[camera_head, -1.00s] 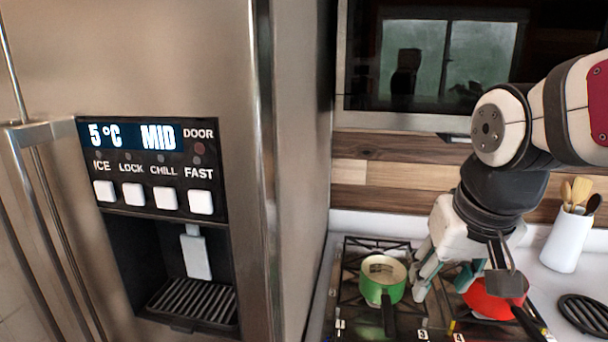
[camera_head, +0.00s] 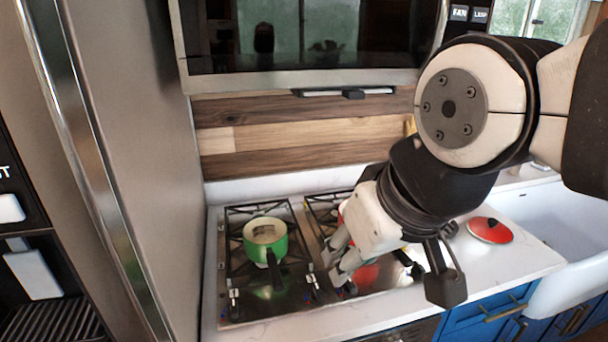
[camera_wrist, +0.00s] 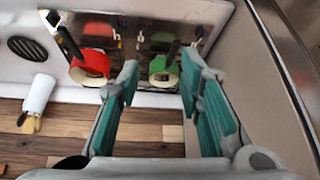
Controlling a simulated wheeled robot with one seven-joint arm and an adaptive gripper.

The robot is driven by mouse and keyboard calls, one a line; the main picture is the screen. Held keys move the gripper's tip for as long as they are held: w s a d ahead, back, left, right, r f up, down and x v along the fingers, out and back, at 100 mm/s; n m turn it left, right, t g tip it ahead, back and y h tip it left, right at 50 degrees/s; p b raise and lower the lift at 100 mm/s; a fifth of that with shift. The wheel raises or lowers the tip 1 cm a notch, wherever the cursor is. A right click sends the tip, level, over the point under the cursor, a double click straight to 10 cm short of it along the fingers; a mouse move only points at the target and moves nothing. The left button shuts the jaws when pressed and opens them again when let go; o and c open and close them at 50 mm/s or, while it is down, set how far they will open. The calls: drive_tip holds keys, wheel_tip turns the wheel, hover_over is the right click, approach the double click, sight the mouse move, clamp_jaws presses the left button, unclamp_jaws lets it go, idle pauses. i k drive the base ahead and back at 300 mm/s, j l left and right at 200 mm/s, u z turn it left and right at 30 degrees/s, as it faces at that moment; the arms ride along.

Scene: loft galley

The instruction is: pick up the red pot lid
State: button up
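The red pot lid (camera_head: 489,230), round with a dark knob, lies on the white counter right of the stove in the head view. It is not in the wrist view. My gripper (camera_head: 338,268) is above the stove, well left of the lid. Its teal-padded fingers (camera_wrist: 160,62) are spread apart with nothing between them in the wrist view, so it is open and empty.
A green pot (camera_head: 265,240) sits on the left of the stove (camera_head: 300,297). A red pot (camera_wrist: 92,68) is partly hidden behind my gripper in the head view. The wrist view shows a utensil holder (camera_wrist: 39,92) and black trivet (camera_wrist: 28,48). A sink (camera_head: 545,215) is right.

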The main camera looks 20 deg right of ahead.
sight(490, 230)
drive_tip(key=z, duration=1.65)
drive_tip(key=i+l+u, duration=0.15)
drive_tip(key=l, duration=0.2)
drive_tip(key=i+l+u, duration=0.1)
drive_tip(key=l, duration=0.25)
drive_tip(key=i+l+u, duration=0.15)
drive_tip(key=l, duration=0.25)
drive_tip(key=i+l+u, duration=0.4)
drive_tip(key=l, duration=0.3)
drive_tip(key=i+l+u, duration=0.2)
drive_tip(key=l, duration=0.2)
drive_tip(key=i, duration=0.05)
